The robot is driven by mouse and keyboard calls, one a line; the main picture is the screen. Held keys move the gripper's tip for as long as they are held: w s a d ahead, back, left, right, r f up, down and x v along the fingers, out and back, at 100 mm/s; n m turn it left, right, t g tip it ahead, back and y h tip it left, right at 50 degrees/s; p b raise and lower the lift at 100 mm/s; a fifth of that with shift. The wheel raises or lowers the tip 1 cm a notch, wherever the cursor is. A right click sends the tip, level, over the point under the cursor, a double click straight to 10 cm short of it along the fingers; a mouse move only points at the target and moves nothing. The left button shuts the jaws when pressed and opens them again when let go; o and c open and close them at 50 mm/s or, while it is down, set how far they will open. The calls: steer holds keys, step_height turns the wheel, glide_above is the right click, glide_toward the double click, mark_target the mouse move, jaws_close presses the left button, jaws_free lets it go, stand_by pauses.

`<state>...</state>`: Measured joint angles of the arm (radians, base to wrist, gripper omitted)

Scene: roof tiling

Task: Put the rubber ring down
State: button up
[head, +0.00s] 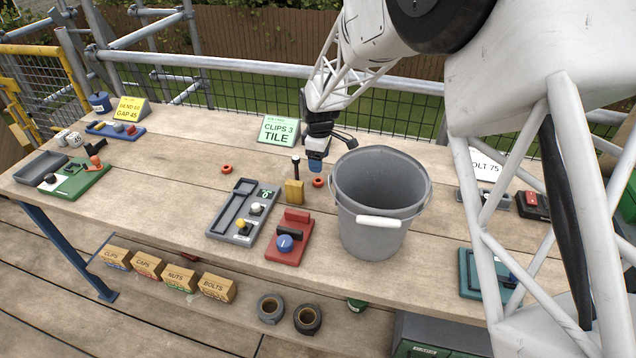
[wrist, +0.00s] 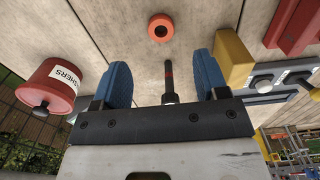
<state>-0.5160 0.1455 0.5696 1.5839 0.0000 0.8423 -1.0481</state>
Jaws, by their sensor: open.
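An orange-red rubber ring (head: 317,182) lies flat on the wooden bench, between the yellow block and the grey bucket. It also shows in the wrist view (wrist: 161,27), beyond my fingertips and roughly centred between them. My gripper (head: 316,164) is just above and behind this ring in the head view. In the wrist view, the blue fingers of my gripper (wrist: 161,68) stand wide apart, with no ring between them. A second, similar ring (head: 226,168) lies on the bench farther left.
The grey bucket (head: 382,205) stands close on the right. The yellow block (head: 294,192) and red fixture (head: 289,238) are close by, with a grey tray (head: 240,212) to their left. A red washers tub (wrist: 52,86) shows in the wrist view. Bench around the left ring is clear.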

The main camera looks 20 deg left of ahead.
mark_target(318, 180)
steer(key=shift+f, duration=0.1)
stand_by(0.3)
steer(key=shift+f, duration=1.2)
steer(key=shift+f, duration=0.1)
steer(key=shift+a+f, duration=0.15)
steer(key=shift+f, duration=2.35)
steer(key=shift+c, duration=0.4)
steer(key=c, duration=1)
step_height(318, 180, up, 10)
